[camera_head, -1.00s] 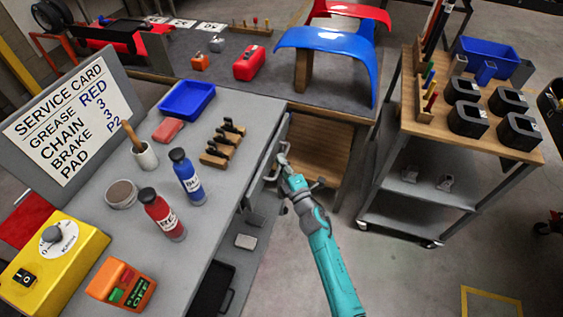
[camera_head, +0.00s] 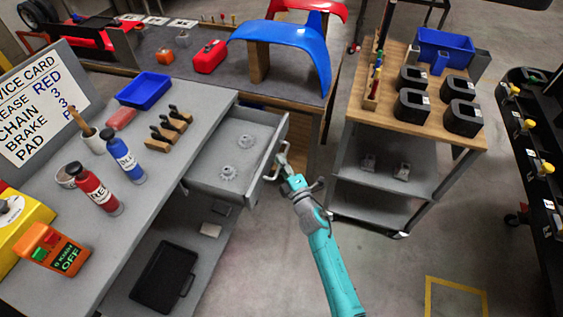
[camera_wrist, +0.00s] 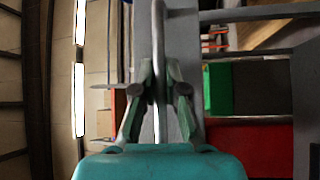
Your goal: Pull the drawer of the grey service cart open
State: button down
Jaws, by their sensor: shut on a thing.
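The grey service cart (camera_head: 190,110) stands at the left in the head view. Its drawer (camera_head: 238,155) is pulled well out to the right, and two pale gear-like parts (camera_head: 237,158) lie inside. My gripper (camera_head: 284,160) is at the drawer's front, shut on the bar handle (camera_head: 272,168). In the wrist view my gripper (camera_wrist: 158,85) has its fingers on both sides of the upright-looking handle bar (camera_wrist: 158,40). The exact contact on the handle is small in the head view.
Bottles, a blue tray (camera_head: 144,90) and an orange device (camera_head: 44,248) stand on the cart top. A black case (camera_head: 163,275) lies on its lower shelf. A wooden-topped trolley (camera_head: 380,106) stands to the right. Open floor (camera_head: 400,270) lies at the lower right.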

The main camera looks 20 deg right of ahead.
jog(key=shift+s+d, duration=0.1)
jog(key=c, duration=1.2)
grip_release()
jog(key=s+d+f, duration=0.1)
jog(key=s, duration=1)
jog(key=shift+s+d+f, duration=0.35)
